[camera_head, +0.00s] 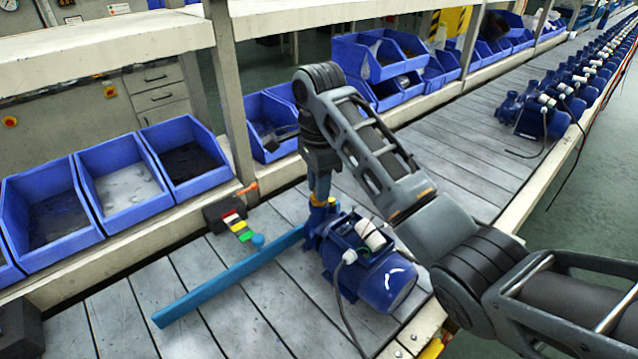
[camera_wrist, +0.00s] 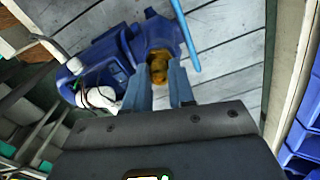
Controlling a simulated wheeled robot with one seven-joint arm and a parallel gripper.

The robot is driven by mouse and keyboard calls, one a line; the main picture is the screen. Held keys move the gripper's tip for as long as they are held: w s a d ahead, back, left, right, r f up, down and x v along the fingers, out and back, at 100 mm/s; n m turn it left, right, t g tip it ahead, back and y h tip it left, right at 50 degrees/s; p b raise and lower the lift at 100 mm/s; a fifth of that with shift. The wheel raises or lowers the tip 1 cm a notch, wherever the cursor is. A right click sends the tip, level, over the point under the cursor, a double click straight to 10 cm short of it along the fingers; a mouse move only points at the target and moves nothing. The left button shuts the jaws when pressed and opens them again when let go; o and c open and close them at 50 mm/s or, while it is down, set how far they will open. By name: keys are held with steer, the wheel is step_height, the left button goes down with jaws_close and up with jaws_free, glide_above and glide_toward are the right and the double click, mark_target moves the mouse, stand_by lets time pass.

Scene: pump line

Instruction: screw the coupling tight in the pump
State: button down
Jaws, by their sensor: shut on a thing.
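The blue pump (camera_head: 370,265) stands on the slatted bench, with a white cylindrical part and a cable on top. The brass coupling (camera_head: 321,201) sits at the pump's upper port, below my gripper (camera_head: 320,192). My gripper points down and its fingers are shut on the coupling. In the wrist view the coupling (camera_wrist: 158,66) shows between the tips of the two blue-grey fingers, against the blue pump body (camera_wrist: 110,65). How deep the coupling sits in the port is hidden.
A long blue bar (camera_head: 230,276) lies on the bench left of the pump. A dark box with coloured pieces (camera_head: 232,216) is behind it. Blue bins (camera_head: 120,185) line the back. More pumps (camera_head: 545,105) stand farther along the bench at right.

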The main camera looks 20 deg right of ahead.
stand_by(0.3)
steer(key=shift+m, duration=1.9)
steer(key=c, duration=1)
jaws_free()
steer(key=shift+n, duration=1.8)
steer(key=shift+n, duration=1.7)
